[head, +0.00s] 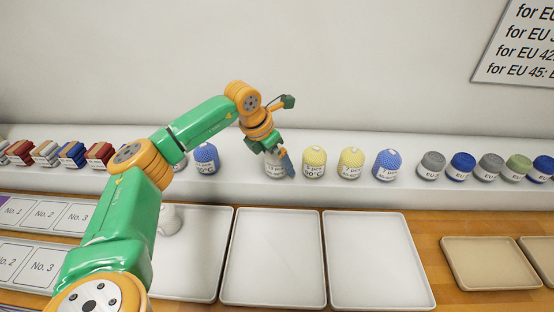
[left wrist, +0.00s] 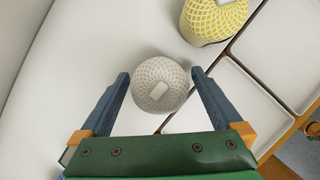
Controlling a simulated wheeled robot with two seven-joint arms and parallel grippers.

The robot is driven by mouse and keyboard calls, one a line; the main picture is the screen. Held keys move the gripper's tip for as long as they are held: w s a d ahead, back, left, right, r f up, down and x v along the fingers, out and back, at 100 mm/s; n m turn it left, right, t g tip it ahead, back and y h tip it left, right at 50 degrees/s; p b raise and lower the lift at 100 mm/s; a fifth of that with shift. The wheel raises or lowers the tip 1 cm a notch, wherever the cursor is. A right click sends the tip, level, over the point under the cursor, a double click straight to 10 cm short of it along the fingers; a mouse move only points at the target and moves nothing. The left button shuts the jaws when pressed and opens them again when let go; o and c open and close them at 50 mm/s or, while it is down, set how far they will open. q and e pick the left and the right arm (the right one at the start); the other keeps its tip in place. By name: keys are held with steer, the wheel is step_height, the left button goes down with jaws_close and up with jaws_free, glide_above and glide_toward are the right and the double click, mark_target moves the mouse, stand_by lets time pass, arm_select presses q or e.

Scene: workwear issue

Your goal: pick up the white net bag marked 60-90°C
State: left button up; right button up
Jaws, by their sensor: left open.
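The white net bag (head: 270,168) stands on the white shelf in the head view, partly hidden behind my left gripper. Its label is partly covered and I cannot read it in full. In the left wrist view the white bag (left wrist: 160,84) is seen from above, with a small pale tag, between the two blue fingers. My left gripper (head: 285,162) is open, with its fingers on either side of the bag. My right gripper is not in view.
A yellow net bag (head: 313,161) stands just right of the white one, then another yellow (head: 350,163) and a blue one (head: 387,165). Another blue bag (head: 206,158) stands to the left. White trays (head: 272,295) lie in front, and a white rounded object (head: 170,218) shows beside my arm.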

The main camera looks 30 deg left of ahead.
arm_select(q)
steer(key=c, duration=1.3)
steer(key=shift+r, duration=0.1)
